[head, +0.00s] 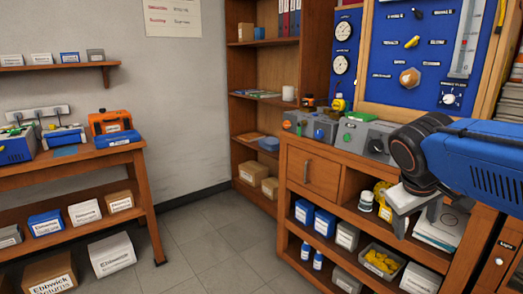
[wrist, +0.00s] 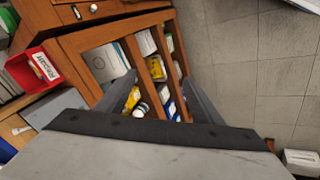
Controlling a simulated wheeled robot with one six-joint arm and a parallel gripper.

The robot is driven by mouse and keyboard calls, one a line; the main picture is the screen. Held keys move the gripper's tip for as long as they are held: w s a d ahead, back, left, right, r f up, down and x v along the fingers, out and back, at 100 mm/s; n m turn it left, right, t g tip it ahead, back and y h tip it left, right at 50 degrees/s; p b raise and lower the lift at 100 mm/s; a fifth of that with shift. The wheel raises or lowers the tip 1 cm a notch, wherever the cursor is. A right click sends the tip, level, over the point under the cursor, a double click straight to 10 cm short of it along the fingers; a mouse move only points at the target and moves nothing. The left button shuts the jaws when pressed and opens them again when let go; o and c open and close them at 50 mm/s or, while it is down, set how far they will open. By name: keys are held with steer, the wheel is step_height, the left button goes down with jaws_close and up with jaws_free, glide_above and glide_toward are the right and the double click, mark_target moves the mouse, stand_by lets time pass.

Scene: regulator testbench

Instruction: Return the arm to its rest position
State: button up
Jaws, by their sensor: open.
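My gripper (head: 418,208) is at the right in the head view, at the end of my blue and black arm. It hangs in front of the shelves of the wooden workbench (head: 306,171). In the wrist view its two grey fingers (wrist: 160,98) stand wide apart with nothing between them. Behind the gap are the open shelves of the workbench, seen at a tilt. My gripper holds nothing. Part of the bench top is hidden behind my arm in the head view.
Grey boxes with knobs (head: 352,133) line the bench top near my arm, below a blue gauge panel (head: 417,45). A side table (head: 75,160) with a blue tester and an orange case stands left. The tiled floor (head: 205,232) between is clear. A red bin (wrist: 38,68) shows in the wrist view.

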steer(key=s+a+f+m+y, duration=0.1)
steer(key=s+a+f+y, duration=0.1)
steer(key=s+f, duration=0.4)
steer(key=s+a+f+m+t+y, duration=0.1)
steer(key=s+a+f+y, duration=0.1)
steer(key=s+a+f, duration=0.2)
steer(key=shift+s+a+f, duration=0.4)
steer(key=shift+s+f, duration=0.5)
stand_by(0.7)
